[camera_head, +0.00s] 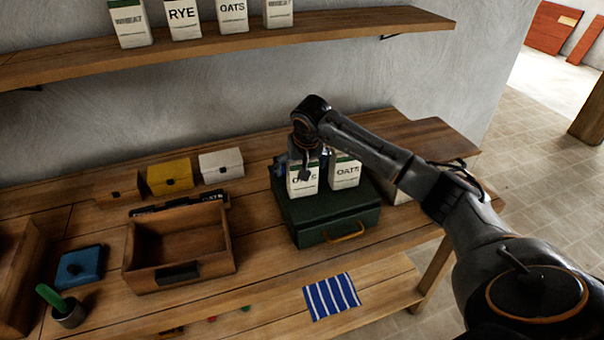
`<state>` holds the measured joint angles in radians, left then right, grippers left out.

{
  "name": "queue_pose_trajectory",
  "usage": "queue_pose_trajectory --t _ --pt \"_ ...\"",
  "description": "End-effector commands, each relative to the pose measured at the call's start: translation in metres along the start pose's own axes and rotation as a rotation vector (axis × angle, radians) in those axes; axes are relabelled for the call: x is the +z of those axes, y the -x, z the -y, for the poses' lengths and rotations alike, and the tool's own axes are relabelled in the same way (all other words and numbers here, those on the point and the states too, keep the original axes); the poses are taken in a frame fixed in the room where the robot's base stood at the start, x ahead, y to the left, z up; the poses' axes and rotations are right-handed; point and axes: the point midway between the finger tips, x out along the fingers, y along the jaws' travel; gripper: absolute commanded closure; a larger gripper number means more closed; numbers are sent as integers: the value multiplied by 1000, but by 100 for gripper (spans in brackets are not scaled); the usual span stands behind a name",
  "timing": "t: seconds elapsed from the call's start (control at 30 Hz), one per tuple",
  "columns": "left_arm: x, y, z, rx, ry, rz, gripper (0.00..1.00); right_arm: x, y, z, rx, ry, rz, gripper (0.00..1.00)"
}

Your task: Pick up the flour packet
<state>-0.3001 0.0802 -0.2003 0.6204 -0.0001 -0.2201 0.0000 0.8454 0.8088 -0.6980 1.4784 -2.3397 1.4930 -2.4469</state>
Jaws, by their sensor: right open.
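Two white packets with green tops, both lettered OATS, stand upright on a dark green case (330,236) on the workbench: a left packet (297,191) and a right packet (346,177). My right gripper (305,172) is open and points down at the left packet, covering part of its front and top. I cannot tell whether its fingers touch the packet. More packets stand on the wall shelf: one with an unclear label (131,24), a RYE packet (182,17), an OATS packet (232,14) and another at the right (278,12). My left gripper is out of view.
An open wooden crate (178,280) stands left of the case, with yellow (170,177) and white (221,165) boxes behind it. A blue box (80,266) and a cup (68,313) are at the left. A striped cloth (331,296) lies in front. The shelf (330,22) overhangs behind.

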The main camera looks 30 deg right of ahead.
Motion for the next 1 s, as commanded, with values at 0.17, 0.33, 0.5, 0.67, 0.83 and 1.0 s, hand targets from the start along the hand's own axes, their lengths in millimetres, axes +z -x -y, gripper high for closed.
queue_pose_trajectory --t 0.17,0.33,0.5,0.67,0.83,1.0 --pt "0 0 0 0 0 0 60 0 0 0 0 0 0 31" --pt "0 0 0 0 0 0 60 0 0 0 0 0 0 65" --pt "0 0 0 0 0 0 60 -1 1 0 0 0 -2 74" --pt "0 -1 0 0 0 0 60 -1 2 0 0 0 -3 74" --pt "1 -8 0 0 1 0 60 -5 9 0 0 0 -5 74" --pt "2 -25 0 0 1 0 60 -14 30 0 -1 0 -10 74"
